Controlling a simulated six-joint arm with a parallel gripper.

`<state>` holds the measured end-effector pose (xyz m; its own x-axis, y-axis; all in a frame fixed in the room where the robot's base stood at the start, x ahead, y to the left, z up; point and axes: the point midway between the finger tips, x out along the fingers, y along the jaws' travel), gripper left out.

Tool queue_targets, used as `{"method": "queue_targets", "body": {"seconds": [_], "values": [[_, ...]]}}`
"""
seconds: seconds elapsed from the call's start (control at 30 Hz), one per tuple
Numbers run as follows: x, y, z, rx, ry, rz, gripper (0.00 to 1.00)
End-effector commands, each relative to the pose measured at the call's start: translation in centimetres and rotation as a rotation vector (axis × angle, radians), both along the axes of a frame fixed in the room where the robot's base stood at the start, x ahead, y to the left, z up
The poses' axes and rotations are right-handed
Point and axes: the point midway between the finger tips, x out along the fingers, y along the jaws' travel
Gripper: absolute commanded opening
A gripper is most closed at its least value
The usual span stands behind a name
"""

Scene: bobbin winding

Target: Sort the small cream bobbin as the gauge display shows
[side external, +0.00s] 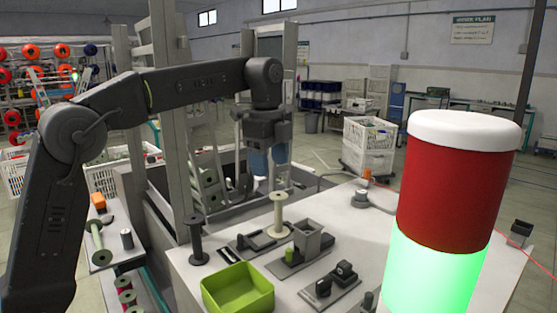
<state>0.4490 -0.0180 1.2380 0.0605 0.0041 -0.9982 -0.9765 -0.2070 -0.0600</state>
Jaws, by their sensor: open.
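A cream bobbin (278,214) stands upright on the pale worktable, near the middle of the side external view. My gripper (269,160) hangs pointing down above it in the picture, open, with nothing seen between its fingers; it is apart from the bobbin. I cannot make out a gauge display or any reading. A lime green bin (237,289) sits at the table's front.
A dark bobbin (196,239) stands left of the cream one. Small black fixtures (333,280) sit on a plate at the front. A large signal lamp (455,175), red above and lit green below, blocks the right side. A white crate (368,147) stands behind.

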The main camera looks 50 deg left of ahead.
Motion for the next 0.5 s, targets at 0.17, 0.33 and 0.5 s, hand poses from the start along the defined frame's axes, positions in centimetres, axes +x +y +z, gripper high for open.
{"method": "queue_targets", "body": {"seconds": [0.17, 0.33, 0.5], "values": [[2.7, 0.6, -0.8, 0.002, 0.051, -0.166, 0.64], [3.1, 0.7, -1.1, 0.002, 0.063, -0.211, 0.64], [3.1, 0.7, -2.0, 0.002, 0.063, -0.21, 0.64]]}}
